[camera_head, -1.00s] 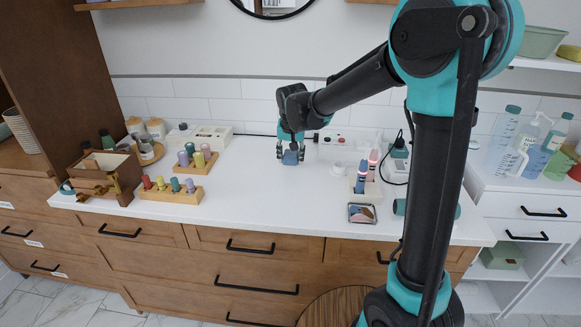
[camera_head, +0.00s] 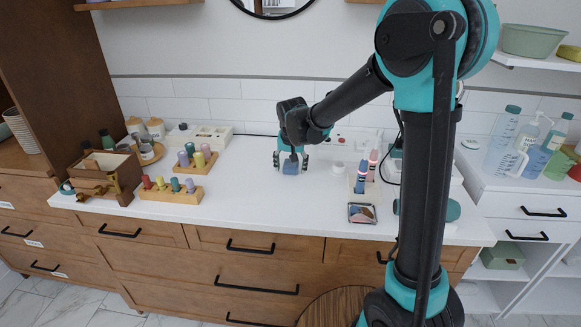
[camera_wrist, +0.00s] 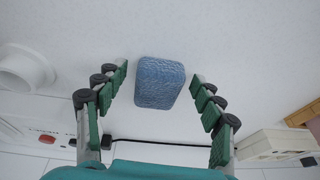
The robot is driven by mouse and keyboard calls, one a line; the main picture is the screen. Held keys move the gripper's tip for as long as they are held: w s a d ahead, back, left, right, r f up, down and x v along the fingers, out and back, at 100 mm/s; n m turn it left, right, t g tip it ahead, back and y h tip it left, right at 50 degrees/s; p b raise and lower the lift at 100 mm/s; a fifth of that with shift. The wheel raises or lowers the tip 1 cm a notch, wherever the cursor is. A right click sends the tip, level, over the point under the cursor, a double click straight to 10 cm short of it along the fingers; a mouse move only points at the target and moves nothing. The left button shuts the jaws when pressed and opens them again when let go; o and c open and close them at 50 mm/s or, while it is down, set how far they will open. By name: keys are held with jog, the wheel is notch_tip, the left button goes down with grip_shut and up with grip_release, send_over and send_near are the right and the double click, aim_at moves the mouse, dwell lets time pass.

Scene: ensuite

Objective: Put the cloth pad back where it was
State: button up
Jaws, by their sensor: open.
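The cloth pad (camera_wrist: 160,83) is a small blue, textured block with rounded edges. It lies on the white counter (camera_head: 262,205), and in the head view the pad (camera_head: 290,168) shows just below my gripper (camera_head: 291,160). In the wrist view my gripper (camera_wrist: 163,95) is open, with one finger on each side of the pad. There is a gap between each finger and the pad, so neither appears to touch it.
Wooden peg blocks (camera_head: 171,195) and a brown box (camera_head: 104,177) stand to the left. A holder with upright brushes (camera_head: 362,178) and a small dish (camera_head: 362,213) are to the right. A white cup-like object (camera_wrist: 25,70) is near my gripper. The counter's front middle is clear.

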jog(key=shift+r, duration=0.1)
jog(key=v, duration=1.1)
jog(key=shift+s+r, duration=0.2)
jog(key=shift+r, duration=0.2)
